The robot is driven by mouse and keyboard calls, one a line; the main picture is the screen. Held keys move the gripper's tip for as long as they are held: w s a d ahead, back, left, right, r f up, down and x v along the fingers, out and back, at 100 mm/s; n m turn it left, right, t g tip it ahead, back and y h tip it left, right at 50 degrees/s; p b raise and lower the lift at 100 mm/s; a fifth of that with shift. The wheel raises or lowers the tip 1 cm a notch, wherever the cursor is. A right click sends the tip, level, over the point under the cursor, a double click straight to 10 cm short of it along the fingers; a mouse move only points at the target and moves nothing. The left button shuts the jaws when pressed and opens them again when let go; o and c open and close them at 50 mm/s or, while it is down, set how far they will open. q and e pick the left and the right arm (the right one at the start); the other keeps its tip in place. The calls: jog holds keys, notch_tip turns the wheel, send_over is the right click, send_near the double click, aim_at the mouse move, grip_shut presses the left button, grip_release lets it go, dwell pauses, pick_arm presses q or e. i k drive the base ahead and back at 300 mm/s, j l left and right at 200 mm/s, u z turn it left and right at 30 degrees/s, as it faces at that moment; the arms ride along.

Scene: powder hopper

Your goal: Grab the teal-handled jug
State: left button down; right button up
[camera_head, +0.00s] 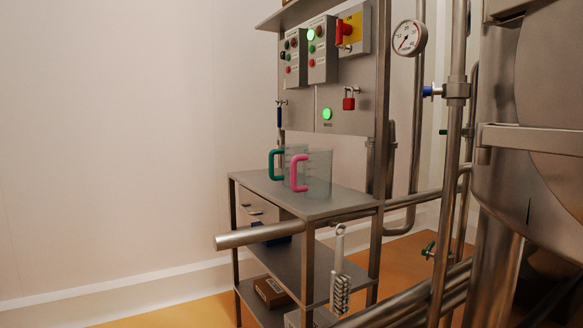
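The jug with the teal handle (273,165) stands upright on the top of a metal bench (262,188). Its clear body (294,151) is partly hidden behind a second clear jug with a pink handle (297,173). The pink-handled jug is nearer to me and slightly to the right. Both handles point left. Neither of my grippers shows in the head view.
A metal pipe (262,235) juts left in front of the bench, and a brush (340,272) hangs at the bench front. A control panel (332,100) rises behind. Pipes and a large steel vessel (530,110) fill the right. Floor at left is clear.

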aim_at(289, 151)
jog(key=i+j, duration=0.7)
